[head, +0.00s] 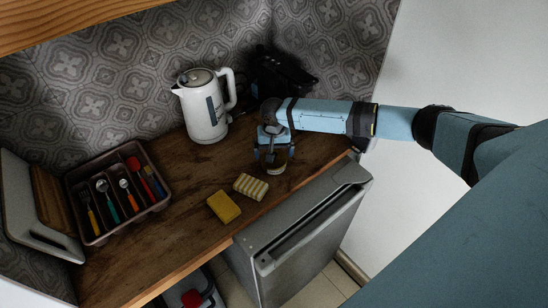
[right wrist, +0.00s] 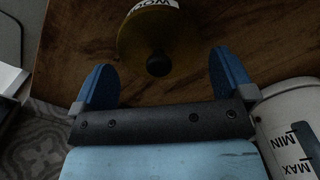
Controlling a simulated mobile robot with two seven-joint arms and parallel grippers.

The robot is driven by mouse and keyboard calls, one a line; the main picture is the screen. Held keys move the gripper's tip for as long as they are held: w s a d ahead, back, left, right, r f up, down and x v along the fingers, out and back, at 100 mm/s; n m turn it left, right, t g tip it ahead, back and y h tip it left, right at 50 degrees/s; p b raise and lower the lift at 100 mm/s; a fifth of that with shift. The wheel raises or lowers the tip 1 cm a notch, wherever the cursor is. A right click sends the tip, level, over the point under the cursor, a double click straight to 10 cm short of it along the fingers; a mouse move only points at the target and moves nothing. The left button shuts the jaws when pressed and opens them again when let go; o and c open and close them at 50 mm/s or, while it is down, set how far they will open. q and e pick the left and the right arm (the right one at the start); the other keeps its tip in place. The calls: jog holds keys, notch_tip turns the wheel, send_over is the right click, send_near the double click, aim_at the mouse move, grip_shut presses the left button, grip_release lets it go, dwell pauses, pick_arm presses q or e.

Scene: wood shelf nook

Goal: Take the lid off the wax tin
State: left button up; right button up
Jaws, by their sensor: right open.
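The wax tin (head: 274,168) stands on the wooden counter, partly hidden under my right gripper (head: 271,155) in the head view. In the right wrist view its round, dark yellowish lid (right wrist: 140,38) has a black knob (right wrist: 158,63), and part of a white label shows at the top edge. The lid is on the tin. My right gripper (right wrist: 161,66) is open, with its blue fingers spread to either side of the knob. Nothing is held between them. Whether a finger touches the lid cannot be told. My left gripper is not in view.
A white kettle (head: 203,112) stands behind the tin, to the left. A black appliance (head: 281,75) stands at the back. A striped sponge (head: 251,187) and a yellow sponge (head: 224,206) lie in front. A cutlery tray (head: 97,239) is at left. The counter edge is close in front.

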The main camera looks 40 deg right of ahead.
jog(key=shift+f, duration=0.8)
jog(key=c, duration=0.6)
jog(key=shift+r, duration=0.1)
jog(key=shift+c, duration=0.2)
